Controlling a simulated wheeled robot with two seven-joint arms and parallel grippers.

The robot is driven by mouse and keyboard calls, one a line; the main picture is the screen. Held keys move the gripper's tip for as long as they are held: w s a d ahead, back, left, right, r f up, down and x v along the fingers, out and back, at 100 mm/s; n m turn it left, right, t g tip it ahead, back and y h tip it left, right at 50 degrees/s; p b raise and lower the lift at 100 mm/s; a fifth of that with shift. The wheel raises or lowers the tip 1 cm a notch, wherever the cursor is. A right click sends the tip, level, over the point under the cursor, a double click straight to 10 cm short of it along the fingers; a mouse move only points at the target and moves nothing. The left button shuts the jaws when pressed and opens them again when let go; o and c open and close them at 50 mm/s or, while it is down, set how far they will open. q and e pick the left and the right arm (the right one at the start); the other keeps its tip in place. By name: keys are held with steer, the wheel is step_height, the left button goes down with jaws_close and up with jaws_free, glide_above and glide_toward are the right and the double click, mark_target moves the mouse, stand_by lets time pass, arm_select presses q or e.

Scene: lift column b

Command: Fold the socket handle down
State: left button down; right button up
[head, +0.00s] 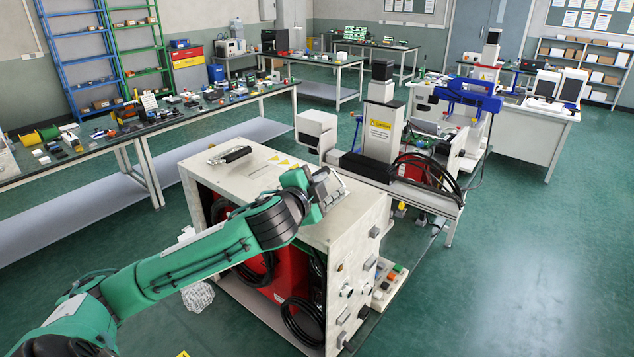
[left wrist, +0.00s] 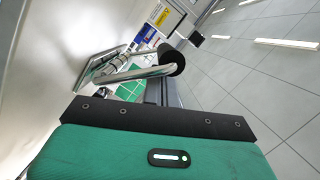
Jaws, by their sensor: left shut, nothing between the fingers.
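The left wrist view shows a handle (left wrist: 172,62) with a chrome plate, a bent chrome bar and a black round grip. The plate lies against a pale surface and the bar stands out from it. My left gripper (head: 318,190) is over the right part of the pale cabinet top (head: 270,205). It is shut and empty. Its green body and black edge fill the bottom of the left wrist view, just short of the handle. My right gripper is out of view.
A white column (head: 381,130) with a yellow label stands behind the cabinet. A long bench (head: 170,118) with many small parts is at the left. Black cables (head: 430,172) hang beside the column. The green floor (head: 530,265) at the right is clear.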

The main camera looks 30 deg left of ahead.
arm_select(q)
steer(key=shift+a+n, duration=0.15)
steer(key=shift+n, duration=0.15)
steer(key=shift+s+a+n, duration=0.15)
steer(key=shift+s+n, duration=0.15)
steer(key=shift+s+a+n, duration=0.1)
steer(key=shift+a+n, duration=0.1)
steer(key=shift+n, duration=0.1)
steer(key=shift+a+f+n+h, duration=0.1)
steer(key=shift+a+n+h, duration=0.05)
steer(key=shift+n+h, duration=0.2)
steer(key=shift+w+a+f+n+g+p, duration=0.25)
steer(key=shift+f+n+g+p, duration=0.1)
steer(key=shift+n, duration=0.2)
steer(key=shift+a+f+n+h, duration=0.15)
steer(key=shift+a+n+h, duration=0.15)
steer(key=shift+n+h, duration=0.25)
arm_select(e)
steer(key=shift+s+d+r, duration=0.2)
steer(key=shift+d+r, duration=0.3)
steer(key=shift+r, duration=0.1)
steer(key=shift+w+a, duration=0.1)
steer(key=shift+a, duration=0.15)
arm_select(q)
steer(key=shift+p, duration=0.3)
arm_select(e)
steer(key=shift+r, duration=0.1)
